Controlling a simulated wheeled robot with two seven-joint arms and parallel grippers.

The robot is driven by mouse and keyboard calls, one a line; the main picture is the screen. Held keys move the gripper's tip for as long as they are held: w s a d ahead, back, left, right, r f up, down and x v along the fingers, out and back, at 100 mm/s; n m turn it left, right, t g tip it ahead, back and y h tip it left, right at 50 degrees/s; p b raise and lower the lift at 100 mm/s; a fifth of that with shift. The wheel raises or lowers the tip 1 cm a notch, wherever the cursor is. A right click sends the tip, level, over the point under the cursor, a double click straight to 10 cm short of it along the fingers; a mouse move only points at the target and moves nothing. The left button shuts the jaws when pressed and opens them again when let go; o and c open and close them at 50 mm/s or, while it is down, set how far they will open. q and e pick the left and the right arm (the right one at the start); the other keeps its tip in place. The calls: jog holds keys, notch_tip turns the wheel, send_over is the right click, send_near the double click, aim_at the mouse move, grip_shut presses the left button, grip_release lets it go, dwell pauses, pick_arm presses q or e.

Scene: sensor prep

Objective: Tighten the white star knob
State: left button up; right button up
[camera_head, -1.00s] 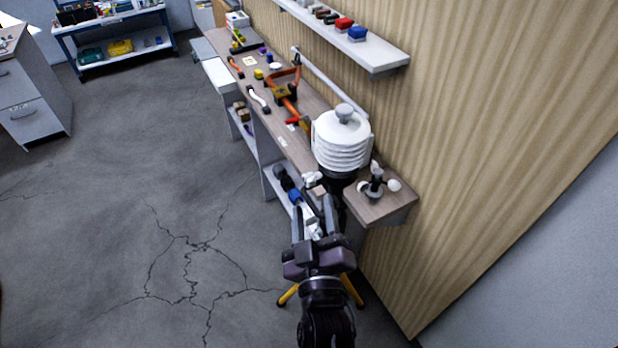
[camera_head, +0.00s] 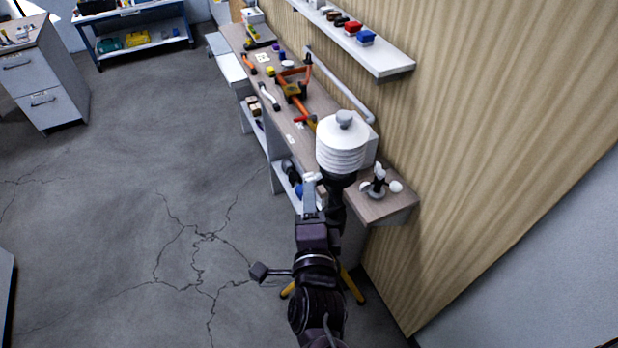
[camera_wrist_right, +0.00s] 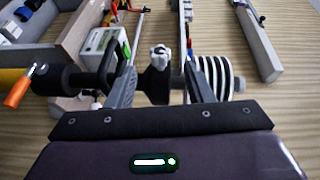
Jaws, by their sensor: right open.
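The white star knob (camera_wrist_right: 160,54) sits on a black clamp body (camera_wrist_right: 158,84) in the right wrist view. The clamp is on a dark horizontal-looking pole beside the white louvered sensor shield (camera_wrist_right: 213,76). In the head view the shield (camera_head: 341,150) stands upright at the bench's near end, and the knob (camera_head: 311,177) is a small pale spot below it. My right gripper (camera_wrist_right: 160,68) is open, its fingers on either side of the clamp and knob in the wrist view. Contact cannot be told. In the head view my right gripper (camera_head: 311,194) shows edge-on. My left gripper is not in view.
A bench (camera_head: 298,113) with tools runs along the wood wall. A small anemometer (camera_head: 377,184) stands on the bench's near end, right of the shield. A wall shelf (camera_head: 372,52) holds small blocks. Yellow tripod legs (camera_head: 351,285) show below. The floor at left is clear.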

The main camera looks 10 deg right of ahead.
aim_at(309, 180)
jog(key=w, duration=0.4)
jog(key=w+b, duration=0.1)
jog(key=w, duration=0.1)
jog(key=shift+w+d+f, duration=0.25)
jog(key=shift+w+f, duration=0.05)
jog(key=shift+w, duration=0.1)
jog(key=c, duration=1)
jog(key=shift+o, duration=0.2)
jog(key=shift+f+b, duration=0.15)
jog(key=shift+b, duration=0.3)
jog(key=m+t+b, duration=0.1)
jog(key=t+b, duration=0.2)
jog(key=b, duration=0.8)
jog(key=shift+f+m+t, duration=0.1)
jog(key=shift+m+t, duration=0.2)
jog(key=shift+r+h, duration=0.2)
jog(key=shift+h, duration=0.2)
jog(key=shift+r, duration=0.1)
